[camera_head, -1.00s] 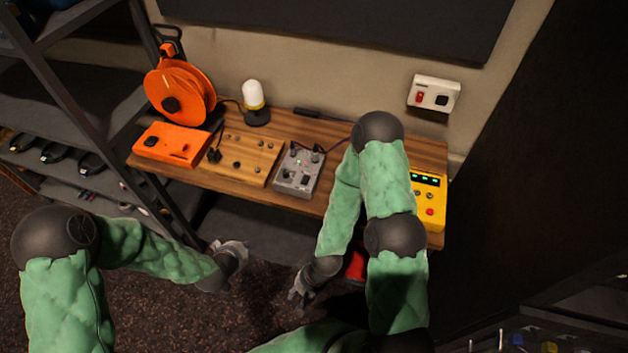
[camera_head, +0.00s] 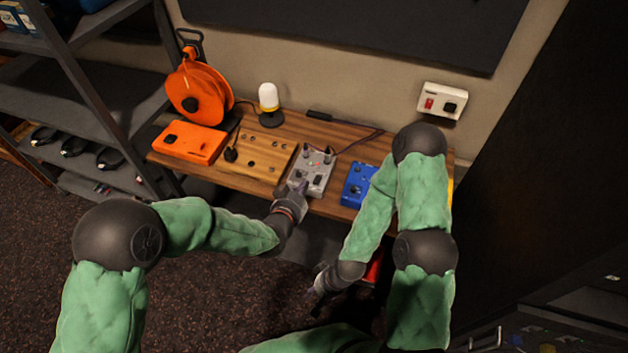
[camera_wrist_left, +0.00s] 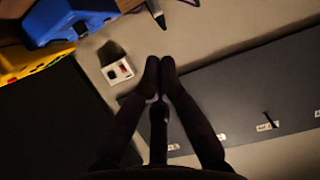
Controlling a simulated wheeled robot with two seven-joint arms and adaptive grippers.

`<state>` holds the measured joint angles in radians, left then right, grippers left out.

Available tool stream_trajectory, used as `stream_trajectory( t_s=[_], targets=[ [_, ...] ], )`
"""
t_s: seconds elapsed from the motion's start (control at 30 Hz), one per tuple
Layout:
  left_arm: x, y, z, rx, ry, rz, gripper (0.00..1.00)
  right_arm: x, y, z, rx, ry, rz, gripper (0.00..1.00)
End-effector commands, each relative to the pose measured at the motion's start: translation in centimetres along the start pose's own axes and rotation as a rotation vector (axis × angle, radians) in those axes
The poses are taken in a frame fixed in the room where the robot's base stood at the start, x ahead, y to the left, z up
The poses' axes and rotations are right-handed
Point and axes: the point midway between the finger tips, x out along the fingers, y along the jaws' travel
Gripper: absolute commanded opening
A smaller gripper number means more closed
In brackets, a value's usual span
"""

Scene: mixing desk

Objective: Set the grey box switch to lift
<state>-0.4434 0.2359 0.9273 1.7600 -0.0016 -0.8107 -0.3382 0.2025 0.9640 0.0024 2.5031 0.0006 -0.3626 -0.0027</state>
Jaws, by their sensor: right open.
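The grey box (camera_head: 322,160) sits on the wooden desk, with knobs near its back and dark switches toward its front. I cannot read which way its switch is set. My left gripper (camera_head: 302,187) is at the front edge of the grey box, partly over it; I cannot tell whether it touches. In the left wrist view its two fingers (camera_wrist_left: 160,62) are together at the tips, with nothing seen between them. The grey box is not clear in that view. My right gripper (camera_head: 318,279) hangs low in front of the desk, open and away from the box.
A wooden board (camera_head: 262,152) and an orange box (camera_head: 187,143) lie left of the grey box. A blue box (camera_head: 355,184) is to its right. An orange reel (camera_head: 198,92) and lamp (camera_head: 269,100) stand behind. A white switch box (camera_head: 442,102) is on the wall.

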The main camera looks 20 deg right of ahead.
Motion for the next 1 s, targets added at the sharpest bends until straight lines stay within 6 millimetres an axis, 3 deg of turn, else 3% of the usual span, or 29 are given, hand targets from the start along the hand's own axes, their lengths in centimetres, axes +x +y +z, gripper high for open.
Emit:
stream_trajectory(
  t_s=[0.27, 0.77, 1.0],
  targets=[
    [2.5, 0.0, 0.2, 0.0, -0.001, 0.0, 0.0, 0.3, 0.1, 0.0, 0.0, 0.0, 0.0, 0.44],
    [10.2, 0.0, 0.2, -0.001, -0.001, 0.0, 0.0, 1.1, 0.4, 0.0, 0.0, 0.0, 0.0, 0.44],
    [10.8, -0.1, 3.2, -0.002, -0.002, -0.001, 0.0, 1.5, 0.5, -0.1, 0.0, 0.0, 0.0, 0.44]
  ],
)
